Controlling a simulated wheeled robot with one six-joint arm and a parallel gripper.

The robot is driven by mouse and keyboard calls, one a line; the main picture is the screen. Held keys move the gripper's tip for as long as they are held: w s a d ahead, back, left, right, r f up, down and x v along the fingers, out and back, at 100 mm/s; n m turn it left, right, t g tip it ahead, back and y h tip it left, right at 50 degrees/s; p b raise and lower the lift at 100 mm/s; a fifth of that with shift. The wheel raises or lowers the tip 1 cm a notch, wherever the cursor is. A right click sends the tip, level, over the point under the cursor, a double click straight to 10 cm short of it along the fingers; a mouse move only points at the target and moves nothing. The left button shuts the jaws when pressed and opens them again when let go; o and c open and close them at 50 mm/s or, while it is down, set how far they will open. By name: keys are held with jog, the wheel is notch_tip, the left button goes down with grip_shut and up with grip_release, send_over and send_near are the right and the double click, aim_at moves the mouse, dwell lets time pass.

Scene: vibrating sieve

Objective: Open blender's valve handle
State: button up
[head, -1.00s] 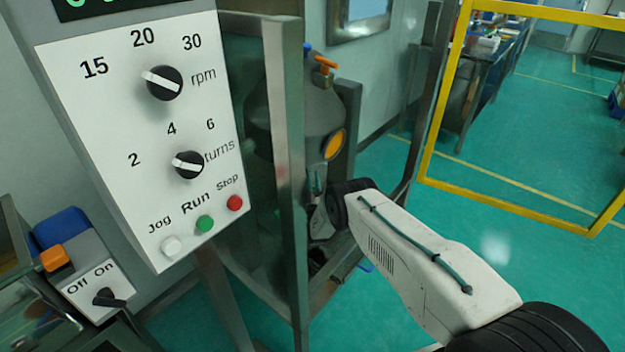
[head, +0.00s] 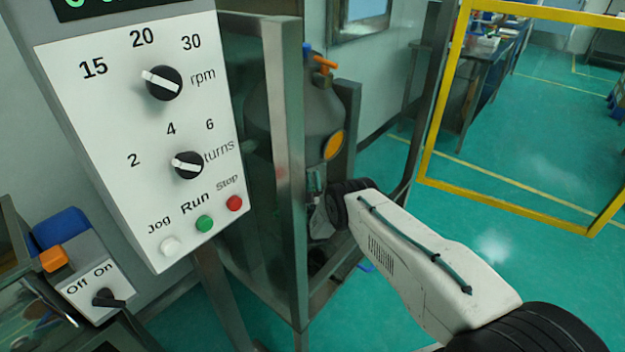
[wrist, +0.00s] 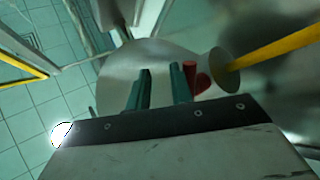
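The blender (head: 300,110) is a grey rounded vessel behind a steel post in the head view. An orange handle (head: 325,62) sits at its top beside a blue part, and an orange round part (head: 334,145) is on its lower side. In the wrist view the grey vessel (wrist: 150,58) lies just beyond my gripper (wrist: 160,88). The two teal fingers are apart with nothing seen between them. A red piece (wrist: 190,72) shows beside the right finger, and a yellow-orange bar (wrist: 275,46) reaches out at right. I cannot tell which piece is the valve handle, or whether a finger touches it.
A control panel (head: 120,120) with knobs and buttons fills the left. A steel post (head: 287,170) stands between it and my arm. A yellow frame (head: 440,120) stands at right, with open green floor beyond. An off/on switch box (head: 85,285) is at lower left.

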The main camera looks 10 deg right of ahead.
jog(key=v, duration=0.7)
jog(key=shift+s+f, duration=0.2)
